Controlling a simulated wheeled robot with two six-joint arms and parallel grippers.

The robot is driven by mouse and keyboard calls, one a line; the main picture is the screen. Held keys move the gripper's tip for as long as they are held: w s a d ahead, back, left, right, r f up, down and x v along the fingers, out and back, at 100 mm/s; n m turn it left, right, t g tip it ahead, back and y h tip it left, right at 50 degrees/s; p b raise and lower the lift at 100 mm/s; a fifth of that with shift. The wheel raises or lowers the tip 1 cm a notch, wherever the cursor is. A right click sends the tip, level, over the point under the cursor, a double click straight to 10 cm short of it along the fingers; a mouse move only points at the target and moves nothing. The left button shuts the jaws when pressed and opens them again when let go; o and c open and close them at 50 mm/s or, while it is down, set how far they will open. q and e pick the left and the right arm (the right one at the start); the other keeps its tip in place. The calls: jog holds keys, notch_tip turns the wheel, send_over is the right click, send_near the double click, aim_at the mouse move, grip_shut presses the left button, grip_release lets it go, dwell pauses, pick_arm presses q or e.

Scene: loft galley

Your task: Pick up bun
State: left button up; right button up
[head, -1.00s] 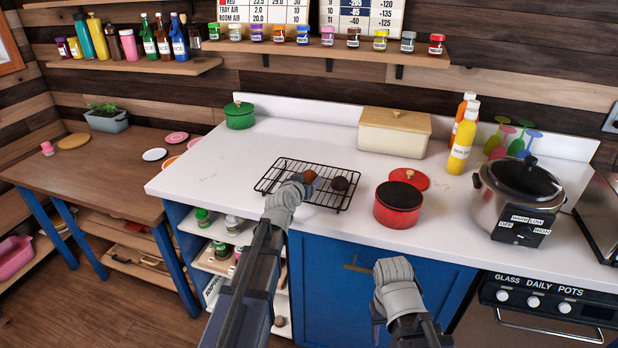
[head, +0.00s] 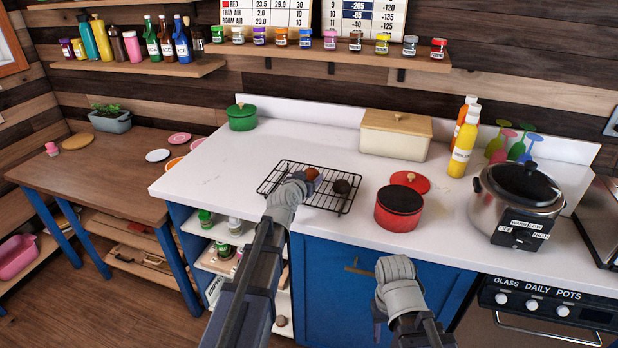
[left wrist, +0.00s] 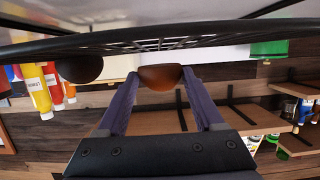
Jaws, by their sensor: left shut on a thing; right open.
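A brown bun (head: 313,174) is at the wire rack (head: 272,185) on the white counter. In the left wrist view the bun (left wrist: 161,77) sits between my left gripper's fingertips. My left gripper (head: 303,180) is shut on it, and the gripper hides part of the bun in the head view. Whether the bun still touches the rack I cannot tell. My right gripper (head: 393,270) is open in front of the blue cabinet.
A red pot (head: 399,212) stands right of the rack, with its red lid (head: 411,181) behind it. A cream bread box (head: 395,140), yellow bottle (head: 463,150) and slow cooker (head: 515,200) stand farther right. The counter left of the rack is clear.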

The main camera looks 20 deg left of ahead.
aim_at(309, 177)
pick_arm(q)
notch_tip(309, 177, up, 8)
jog(key=p, duration=0.7)
jog(key=shift+r, duration=0.1)
pick_arm(e)
notch_tip(309, 177, up, 8)
